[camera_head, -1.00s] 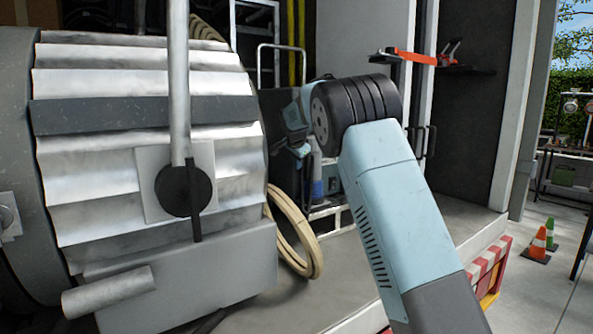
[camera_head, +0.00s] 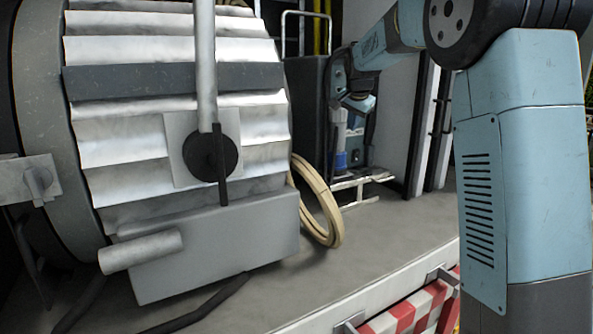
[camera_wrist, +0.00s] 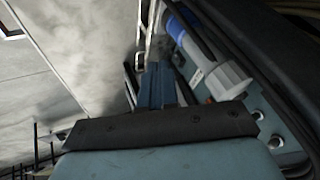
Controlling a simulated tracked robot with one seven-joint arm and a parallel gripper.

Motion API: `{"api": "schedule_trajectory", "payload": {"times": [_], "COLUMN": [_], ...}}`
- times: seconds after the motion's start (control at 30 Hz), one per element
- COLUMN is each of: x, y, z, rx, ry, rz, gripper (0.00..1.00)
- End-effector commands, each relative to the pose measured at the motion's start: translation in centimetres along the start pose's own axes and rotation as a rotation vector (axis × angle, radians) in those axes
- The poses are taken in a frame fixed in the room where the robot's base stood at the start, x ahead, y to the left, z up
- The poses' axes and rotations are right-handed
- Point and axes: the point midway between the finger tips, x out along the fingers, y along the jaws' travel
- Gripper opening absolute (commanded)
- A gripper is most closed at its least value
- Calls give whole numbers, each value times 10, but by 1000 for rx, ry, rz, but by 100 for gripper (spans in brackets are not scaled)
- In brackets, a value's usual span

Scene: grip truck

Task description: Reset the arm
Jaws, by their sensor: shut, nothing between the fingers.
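My light-blue arm rises on the right in the head view, bends at a dark joint at the top, and reaches left towards the back of the truck bay. Its wrist end hangs by a dark grey unit beside a blue-and-white cylindrical item (camera_head: 341,148). My gripper is hard to make out there. In the wrist view my gripper (camera_wrist: 156,78) shows as narrow blue fingers close together, shut and empty. The blue-and-white item (camera_wrist: 205,55) is just right of the fingers. I cannot tell whether they touch.
A large ribbed metal drum (camera_head: 180,130) with a lever fills the left. A coiled tan hose (camera_head: 322,205) hangs beside it. The grey truck deck (camera_head: 400,235) is open in front. Red-and-white striped panels (camera_head: 405,315) line its edge. A cabinet wall stands behind the arm.

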Motion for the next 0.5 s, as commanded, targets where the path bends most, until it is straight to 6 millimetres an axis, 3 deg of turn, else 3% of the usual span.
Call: {"api": "schedule_trajectory", "payload": {"times": [0.1,0.5], "x": [-32,-116], "y": [32,137], "z": [10,71], "rx": [-49,-251], "ry": [-18,-65], "rz": [-6,-25], "gripper": [0,0]}}
